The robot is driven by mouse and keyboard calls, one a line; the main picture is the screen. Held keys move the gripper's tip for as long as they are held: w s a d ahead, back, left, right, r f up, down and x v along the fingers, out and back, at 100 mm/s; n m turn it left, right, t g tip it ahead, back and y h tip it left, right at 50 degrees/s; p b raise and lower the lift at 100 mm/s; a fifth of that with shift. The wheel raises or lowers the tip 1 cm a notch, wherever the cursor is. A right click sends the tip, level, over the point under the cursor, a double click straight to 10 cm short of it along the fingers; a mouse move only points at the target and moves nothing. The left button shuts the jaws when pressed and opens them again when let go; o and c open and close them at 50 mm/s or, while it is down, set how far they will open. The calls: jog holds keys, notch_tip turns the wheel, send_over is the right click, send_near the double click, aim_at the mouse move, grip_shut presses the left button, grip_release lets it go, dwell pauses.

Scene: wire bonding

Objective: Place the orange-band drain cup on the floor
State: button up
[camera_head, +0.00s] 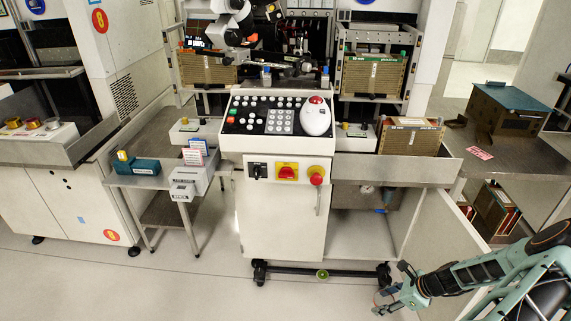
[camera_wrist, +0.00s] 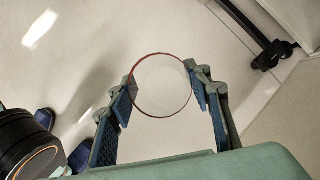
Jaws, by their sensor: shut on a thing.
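The orange-band drain cup (camera_wrist: 161,86) is a clear round cup with a thin orange-red rim, seen from above in the wrist view. My gripper (camera_wrist: 161,92) is shut on it, with one blue-padded finger on each side. The pale floor (camera_wrist: 105,35) shows through and around the cup. In the head view my gripper (camera_head: 388,299) is low at the bottom right, over the floor (camera_head: 180,285) in front of the machine's open cabinet. The cup is too small and faint there to make out clearly. I cannot tell how high it is above the floor.
The machine's wheeled base bar (camera_head: 320,274) runs along the floor just behind my gripper; a dark caster (camera_wrist: 272,55) shows in the wrist view. An open cabinet door (camera_head: 437,245) stands beside my arm. Open floor lies to the left, before a small side table (camera_head: 150,180).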

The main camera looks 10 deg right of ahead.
jog(key=w+a+r+n+g+y, duration=0.2)
jog(key=w+a+r+n+g, duration=0.2)
jog(key=w+a+r+n, duration=0.4)
jog(key=w+a+r+n+g+h, duration=0.1)
jog(key=a+r+n+g+h, duration=0.15)
jog(key=a+r+n, duration=0.7)
jog(key=w+a+r+n+g+h, duration=0.25)
jog(key=a+r+n, duration=0.35)
jog(key=r, duration=0.7)
jog(key=s+a+r+n+g+h+p, duration=0.15)
jog(key=a+r+n, duration=0.25)
jog(key=a+r, duration=0.5)
jog(key=w+d+r+p, duration=0.1)
jog(key=w+r+p, duration=0.2)
jog(key=r+p, duration=1)
jog(key=w+d+r+p, duration=0.1)
jog(key=w+r+p, duration=0.2)
jog(key=r+p, duration=0.95)
jog(key=s+f+p, duration=0.2)
jog(key=s+f, duration=0.3)
jog(key=s, duration=0.4)
jog(key=shift+d+f+p, duration=0.2)
jog(key=shift+f+p, duration=0.1)
jog(key=shift+f, duration=0.1)
